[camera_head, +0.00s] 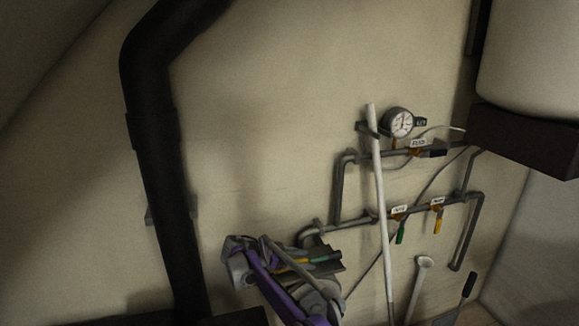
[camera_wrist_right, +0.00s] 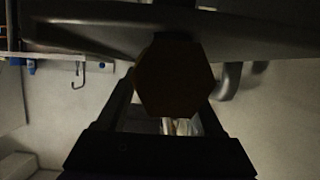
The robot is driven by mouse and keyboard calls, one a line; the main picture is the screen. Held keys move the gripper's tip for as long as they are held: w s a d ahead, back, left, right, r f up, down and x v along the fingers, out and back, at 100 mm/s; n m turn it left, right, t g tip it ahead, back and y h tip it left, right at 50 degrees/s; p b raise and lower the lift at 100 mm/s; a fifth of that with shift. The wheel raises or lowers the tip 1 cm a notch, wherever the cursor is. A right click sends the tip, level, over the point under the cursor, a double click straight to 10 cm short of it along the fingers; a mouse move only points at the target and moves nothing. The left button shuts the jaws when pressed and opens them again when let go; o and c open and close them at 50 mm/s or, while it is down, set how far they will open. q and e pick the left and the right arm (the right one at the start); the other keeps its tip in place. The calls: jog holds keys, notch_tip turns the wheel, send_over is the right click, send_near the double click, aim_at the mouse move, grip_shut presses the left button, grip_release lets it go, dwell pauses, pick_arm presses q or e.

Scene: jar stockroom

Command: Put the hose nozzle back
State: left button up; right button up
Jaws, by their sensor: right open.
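I cannot pick out the hose nozzle for certain in either view. My right gripper (camera_head: 322,261) is in front of the wall at the lower middle of the head view, at the end of my purple arm. Its jaws are open. In the wrist view a dark brown hexagonal piece (camera_wrist_right: 174,78) fills the space ahead of the gripper, very close to the camera. I cannot tell whether it touches the fingers. A pale thing (camera_wrist_right: 180,126) shows dimly behind it. My left gripper is not in view.
Grey pipes (camera_head: 342,190) with a round gauge (camera_head: 398,122), green (camera_head: 401,233) and yellow (camera_head: 438,222) handles run along the wall right of my gripper. A white pole (camera_head: 381,190) stands before them. A thick black pipe (camera_head: 163,180) is at left, a white tank (camera_head: 530,60) upper right.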

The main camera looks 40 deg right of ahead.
jog(key=v, duration=0.7)
jog(key=shift+w+f, duration=0.1)
jog(key=shift+f, duration=0.05)
jog(key=shift+s+a+r+n+t, duration=0.25)
jog(key=shift+s+r+n+t, duration=0.1)
jog(key=shift+n, duration=0.15)
jog(key=s+a+f+n+t+y, duration=0.2)
jog(key=s+a+n+y, duration=0.2)
jog(key=s+a+n, duration=0.3)
jog(key=s+a+f+n+t+y, duration=0.3)
jog(key=s+a+n, duration=0.3)
jog(key=s, duration=0.9)
jog(key=s+a+f+n+t+y, duration=0.3)
jog(key=s+a+n+y, duration=0.2)
jog(key=s, duration=0.6)
jog(key=a+n, duration=0.2)
jog(key=a, duration=0.1)
jog(key=shift+s+a+n+y, duration=0.3)
jog(key=shift+s+y, duration=0.05)
jog(key=shift+y, duration=0.05)
jog(key=shift+t, duration=0.25)
